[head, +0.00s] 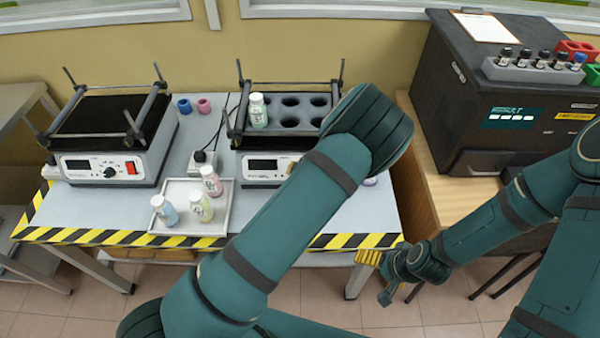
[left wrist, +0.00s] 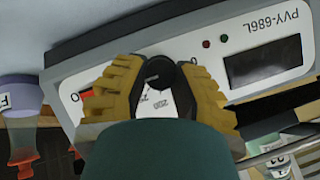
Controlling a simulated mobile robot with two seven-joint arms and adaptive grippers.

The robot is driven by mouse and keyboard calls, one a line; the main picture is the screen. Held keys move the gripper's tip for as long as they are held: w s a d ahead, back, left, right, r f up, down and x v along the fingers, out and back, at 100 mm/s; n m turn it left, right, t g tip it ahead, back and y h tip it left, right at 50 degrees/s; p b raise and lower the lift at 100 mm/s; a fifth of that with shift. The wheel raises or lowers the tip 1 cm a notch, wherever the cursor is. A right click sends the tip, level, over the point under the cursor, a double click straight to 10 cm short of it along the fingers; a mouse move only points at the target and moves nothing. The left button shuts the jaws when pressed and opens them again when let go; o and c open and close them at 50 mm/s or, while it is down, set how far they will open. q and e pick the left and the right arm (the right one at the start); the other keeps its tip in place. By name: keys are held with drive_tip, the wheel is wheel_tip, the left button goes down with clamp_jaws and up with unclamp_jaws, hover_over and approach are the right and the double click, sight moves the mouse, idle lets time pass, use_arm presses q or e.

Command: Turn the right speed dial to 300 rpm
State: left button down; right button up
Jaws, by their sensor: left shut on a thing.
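A pale pointer line and some scale numbers show, but the exact setting is unclear. My right gripper (head: 378,268) is away from the shaker, beyond the table's front right edge.
The left shaker (head: 100,168) stands to the left. A white tray (head: 183,190) with 3 bottles sits in front. Blue and pink rings (head: 184,106) lie between the shakers. A large dark machine (head: 470,110) fills the right side.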

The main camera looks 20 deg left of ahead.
use_arm(q)
drive_tip(key=shift+a, duration=0.1)
idle(0.3)
drive_tip(key=c, duration=0.7)
unclamp_jaws()
drive_tip(key=shift+o, duration=0.2)
drive_tip(key=v, duration=1.2)
drive_tip(key=shift+s+f, duration=0.1)
drive_tip(key=shift+f, duration=0.05)
